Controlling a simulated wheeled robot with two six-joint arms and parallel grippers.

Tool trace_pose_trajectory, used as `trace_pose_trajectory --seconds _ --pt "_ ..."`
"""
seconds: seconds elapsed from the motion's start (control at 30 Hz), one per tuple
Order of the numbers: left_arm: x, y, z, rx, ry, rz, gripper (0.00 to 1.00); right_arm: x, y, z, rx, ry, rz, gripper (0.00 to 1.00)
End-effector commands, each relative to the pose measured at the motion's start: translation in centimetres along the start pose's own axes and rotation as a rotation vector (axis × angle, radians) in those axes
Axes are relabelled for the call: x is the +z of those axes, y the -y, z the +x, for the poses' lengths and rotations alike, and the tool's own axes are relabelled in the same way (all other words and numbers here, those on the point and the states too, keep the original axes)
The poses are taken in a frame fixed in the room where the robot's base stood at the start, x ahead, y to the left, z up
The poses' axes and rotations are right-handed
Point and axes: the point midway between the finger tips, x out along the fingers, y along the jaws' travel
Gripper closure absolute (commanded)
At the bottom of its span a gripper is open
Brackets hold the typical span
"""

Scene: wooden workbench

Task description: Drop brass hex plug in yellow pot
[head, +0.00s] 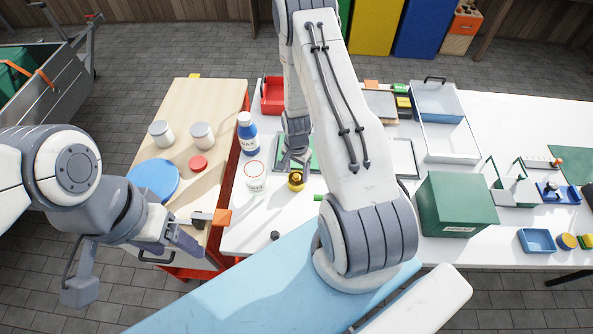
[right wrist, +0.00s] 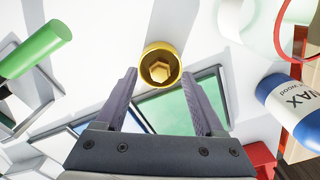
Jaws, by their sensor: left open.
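The yellow pot (head: 296,186) stands on the white bench top, just below my right gripper (head: 293,160) in the head view. In the right wrist view the yellow pot (right wrist: 147,52) lies just beyond the fingertips. The brass hex plug (right wrist: 160,71) shows within the pot's round mouth, and its hexagonal top faces the camera. The right gripper (right wrist: 160,82) is open, with its two fingers apart and nothing between them. My left gripper (head: 172,250) is open and empty at the front edge of the wooden board, away from the pot.
A white tub (head: 255,177) and a blue-and-white wax bottle (head: 247,133) stand left of the pot. A small dark knob (head: 275,235) lies near the front edge. A green box (head: 457,203) stands to the right. Jars and a blue disc (head: 153,181) occupy the wooden board.

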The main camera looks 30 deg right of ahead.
Motion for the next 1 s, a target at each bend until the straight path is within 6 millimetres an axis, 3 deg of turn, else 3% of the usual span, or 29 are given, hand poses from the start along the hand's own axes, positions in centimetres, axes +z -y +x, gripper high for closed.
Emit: trace_pose_trajectory --seconds 0.6,1.0 --pt "0.0 0.0 -0.2 0.000 0.000 0.000 0.30 0.0 0.0 -0.3 0.000 0.000 0.000 0.30" --pt "-0.2 -0.3 -4.4 0.000 0.000 0.000 0.30 0.0 0.0 -5.8 -0.001 -0.001 0.000 0.30"
